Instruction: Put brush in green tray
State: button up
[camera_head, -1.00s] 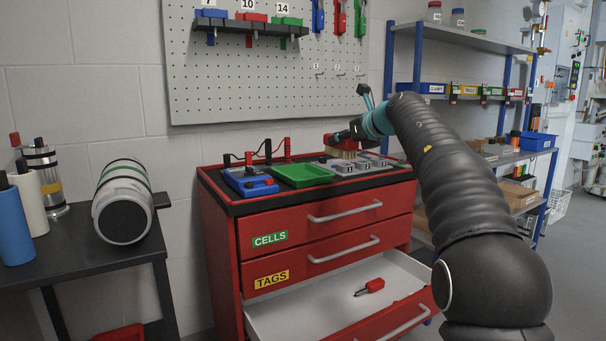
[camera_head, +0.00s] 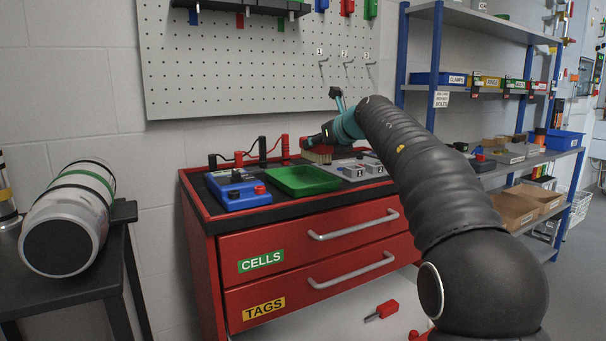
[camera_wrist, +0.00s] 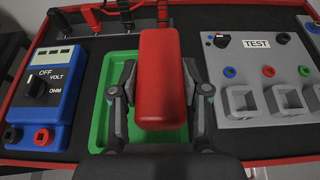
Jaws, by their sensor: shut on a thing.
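The brush shows in the wrist view as a red block (camera_wrist: 161,78) between the fingers of my gripper (camera_wrist: 161,95), which is shut on it. In the head view the brush (camera_head: 318,153) has a red top and pale bristles below. My gripper (camera_head: 312,142) holds it near the tray's right back corner. The green tray (camera_head: 290,190) lies on top of the red cabinet, and it looks empty in the head view. In the wrist view the brush is in front of the tray (camera_wrist: 100,108) and hides much of it. The height of the brush over the tray is unclear.
A blue meter (camera_head: 236,188) stands left of the tray, and a grey test board (camera_head: 352,172) stands to the right. Red and black leads (camera_head: 262,150) rise behind. Below, an open drawer holds a red-handled tool (camera_head: 382,310). A pegboard (camera_head: 230,70) hangs behind.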

jog(key=a, duration=0.1)
jog(key=a+f, duration=0.2)
jog(key=a, duration=0.1)
jog(key=shift+s+f+b, duration=0.15)
jog(key=shift+s+b, duration=0.2)
notch_tip(320, 180, down, 4)
jog(key=shift+f+b, duration=0.1)
jog(key=shift+b, duration=0.9)
jog(key=o, duration=1.2)
jog(key=shift+c, duration=0.2)
jog(key=shift+s+d+r, duration=0.1)
jog(key=shift+d+r, duration=0.05)
jog(key=shift+r, duration=0.05)
jog(key=v, duration=1.1)
jog(key=shift+s+d+r, duration=0.1)
jog(key=shift+s+d, duration=0.1)
jog(key=shift+s, duration=0.05)
